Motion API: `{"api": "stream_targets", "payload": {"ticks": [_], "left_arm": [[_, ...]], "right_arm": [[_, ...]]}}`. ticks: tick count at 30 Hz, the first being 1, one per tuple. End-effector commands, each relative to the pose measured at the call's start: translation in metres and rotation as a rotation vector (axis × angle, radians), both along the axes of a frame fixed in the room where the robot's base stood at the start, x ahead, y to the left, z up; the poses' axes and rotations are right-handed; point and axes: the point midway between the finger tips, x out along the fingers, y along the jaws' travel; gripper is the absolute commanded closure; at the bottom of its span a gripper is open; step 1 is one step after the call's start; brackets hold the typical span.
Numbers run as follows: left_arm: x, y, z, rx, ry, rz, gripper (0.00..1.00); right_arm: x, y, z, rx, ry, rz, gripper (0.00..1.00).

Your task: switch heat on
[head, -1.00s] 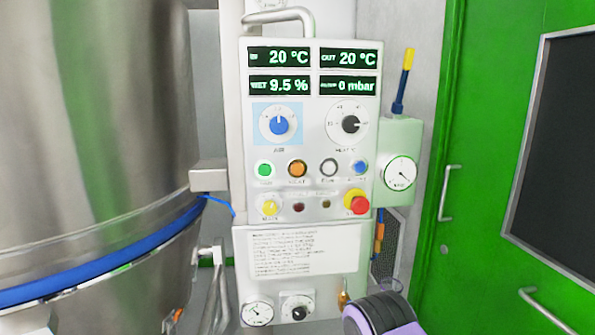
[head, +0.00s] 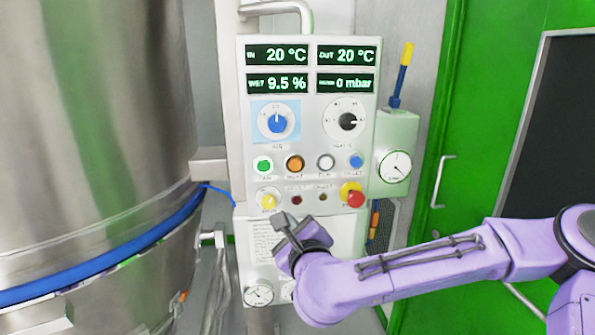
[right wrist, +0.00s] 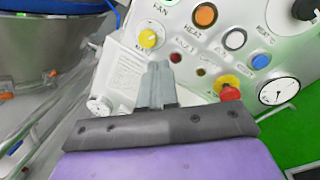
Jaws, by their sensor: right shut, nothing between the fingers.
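The white control panel (head: 307,140) stands upright in the middle of the head view. Its orange HEAT button (head: 295,163) sits between the green FAN button (head: 263,165) and a white button (head: 325,162). The orange button also shows in the right wrist view (right wrist: 205,15), above and beyond my fingers. My right gripper (head: 283,222) is shut and empty, in front of the panel's lower part, below the button row. In the right wrist view its closed fingers (right wrist: 158,82) point toward the panel. My left gripper is not in view.
A red emergency knob (head: 354,198) sticks out at the panel's lower right, with a yellow knob (head: 268,201) at lower left. A big steel vessel (head: 95,130) fills the left. A gauge box (head: 396,155) is right of the panel, near a green door (head: 480,90).

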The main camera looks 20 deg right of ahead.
Motion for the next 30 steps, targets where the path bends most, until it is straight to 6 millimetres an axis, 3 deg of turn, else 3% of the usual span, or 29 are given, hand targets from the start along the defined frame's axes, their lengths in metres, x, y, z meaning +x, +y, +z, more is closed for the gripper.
{"api": "stream_targets", "payload": {"ticks": [1,2,4,9,21,25,30], "left_arm": [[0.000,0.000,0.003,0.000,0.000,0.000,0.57],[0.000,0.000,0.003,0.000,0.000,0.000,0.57],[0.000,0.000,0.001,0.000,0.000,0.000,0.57],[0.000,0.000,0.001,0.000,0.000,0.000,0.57],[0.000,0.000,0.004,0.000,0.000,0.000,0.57],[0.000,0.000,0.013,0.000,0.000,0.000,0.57],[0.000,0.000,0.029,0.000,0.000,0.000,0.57]], "right_arm": [[-0.002,-0.012,0.037,0.163,-0.078,-0.046,1.00],[-0.004,-0.020,0.052,0.279,-0.119,-0.074,1.00],[-0.006,-0.025,0.063,0.466,-0.169,-0.114,1.00],[-0.007,-0.033,0.060,0.669,-0.204,-0.163,1.00],[-0.004,-0.033,0.060,0.686,-0.205,-0.162,1.00],[0.013,-0.037,0.061,0.684,-0.203,-0.163,1.00],[0.048,-0.047,0.062,0.682,-0.202,-0.165,1.00]]}}
